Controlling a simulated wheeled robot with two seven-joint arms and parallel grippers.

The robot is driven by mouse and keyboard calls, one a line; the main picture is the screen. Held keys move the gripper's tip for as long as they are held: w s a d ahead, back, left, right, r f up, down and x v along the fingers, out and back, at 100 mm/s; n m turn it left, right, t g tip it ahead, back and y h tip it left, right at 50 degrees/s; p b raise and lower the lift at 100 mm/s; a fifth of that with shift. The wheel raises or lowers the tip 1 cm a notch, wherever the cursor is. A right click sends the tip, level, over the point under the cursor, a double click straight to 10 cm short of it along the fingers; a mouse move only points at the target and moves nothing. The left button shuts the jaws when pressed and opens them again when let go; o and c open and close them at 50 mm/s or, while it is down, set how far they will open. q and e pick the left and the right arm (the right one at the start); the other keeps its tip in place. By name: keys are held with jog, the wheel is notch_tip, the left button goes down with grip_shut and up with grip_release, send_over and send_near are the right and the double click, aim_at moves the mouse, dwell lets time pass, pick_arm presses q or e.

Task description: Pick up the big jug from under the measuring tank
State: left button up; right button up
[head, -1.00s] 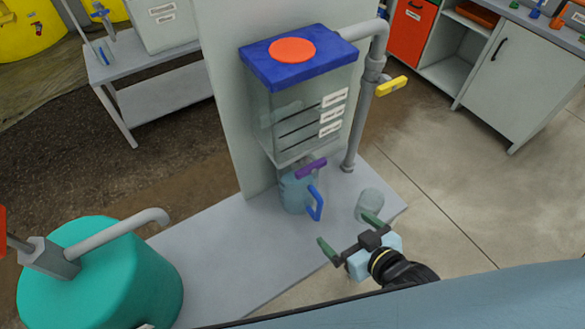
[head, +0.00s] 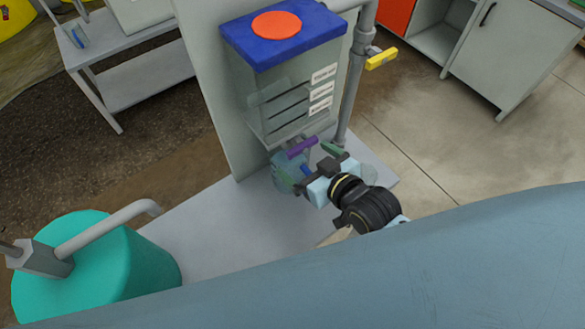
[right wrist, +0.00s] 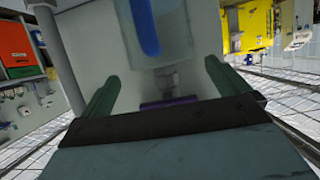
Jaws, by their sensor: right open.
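The big jug (head: 282,170), translucent blue with a blue handle, stands on the grey bench under the measuring tank (head: 283,95), which has a blue lid and an orange disc. My right gripper (head: 312,166) is open at the jug's handle side and partly hides it. In the right wrist view the jug (right wrist: 178,50) and its blue handle (right wrist: 145,25) show between the two spread green fingers, beyond the palm. I cannot tell whether the fingers touch it. The purple valve handle (head: 301,147) sits just above the jug. My left gripper is out of view.
A grey pipe with a yellow valve handle (head: 382,58) rises right of the tank. A teal tank (head: 105,270) stands at left. The bench between is clear.

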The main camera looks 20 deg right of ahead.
jog(key=x, duration=0.4)
jog(key=shift+w+a+f, duration=0.1)
jog(key=shift+f, duration=0.2)
jog(key=c, duration=1.7)
jog(key=shift+r, duration=0.1)
jog(key=shift+c, duration=0.3)
jog(key=shift+r, duration=0.15)
